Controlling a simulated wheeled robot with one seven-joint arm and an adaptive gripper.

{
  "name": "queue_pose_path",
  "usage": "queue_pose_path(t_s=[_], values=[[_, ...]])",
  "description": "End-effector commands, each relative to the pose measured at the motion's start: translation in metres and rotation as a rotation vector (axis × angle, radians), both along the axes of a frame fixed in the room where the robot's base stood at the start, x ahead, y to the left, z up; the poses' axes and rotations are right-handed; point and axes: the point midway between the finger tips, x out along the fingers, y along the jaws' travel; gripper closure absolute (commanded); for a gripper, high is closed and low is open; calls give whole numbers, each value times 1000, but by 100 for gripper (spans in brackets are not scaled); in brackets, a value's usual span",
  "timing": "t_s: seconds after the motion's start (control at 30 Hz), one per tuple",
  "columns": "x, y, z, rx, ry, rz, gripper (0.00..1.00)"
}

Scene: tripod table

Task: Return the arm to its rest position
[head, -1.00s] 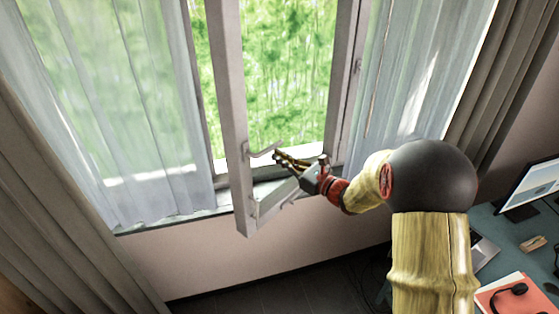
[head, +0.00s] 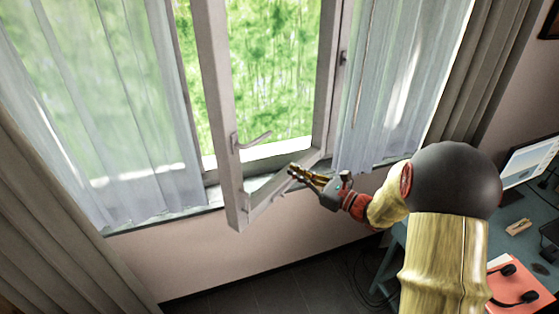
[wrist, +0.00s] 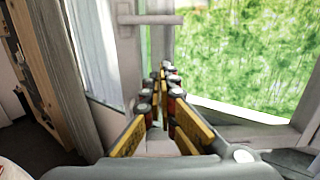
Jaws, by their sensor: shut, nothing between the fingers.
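My gripper (head: 293,174) is shut and empty in the head view, to the right of and below the window handle, apart from it. In the wrist view my gripper (wrist: 160,82) shows its yellow and dark fingers pointing away from the camera, toward the window frame. My arm reaches in from the lower right. The open window sash (head: 222,120) stands swung into the room. Its handle (head: 252,139) sticks out to the right; the handle also shows in the wrist view (wrist: 150,19).
Sheer curtains (head: 110,120) and heavy drapes (head: 50,220) hang on both sides of the window. A desk (head: 515,210) with a monitor (head: 530,160), a red folder (head: 508,290) and a headset (head: 520,299) stands at the right. The floor (head: 260,295) below the window looks clear.

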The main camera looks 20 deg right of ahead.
Motion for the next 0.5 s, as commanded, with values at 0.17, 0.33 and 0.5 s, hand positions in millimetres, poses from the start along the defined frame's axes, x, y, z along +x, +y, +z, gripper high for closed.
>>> queue_pose_path(t_s=[0.17,0.33,0.5], values=[[-2,-1,0,-8,-5,1,100],[-16,16,-32,-141,34,70,100],[-75,60,-80,-401,99,307,100]])
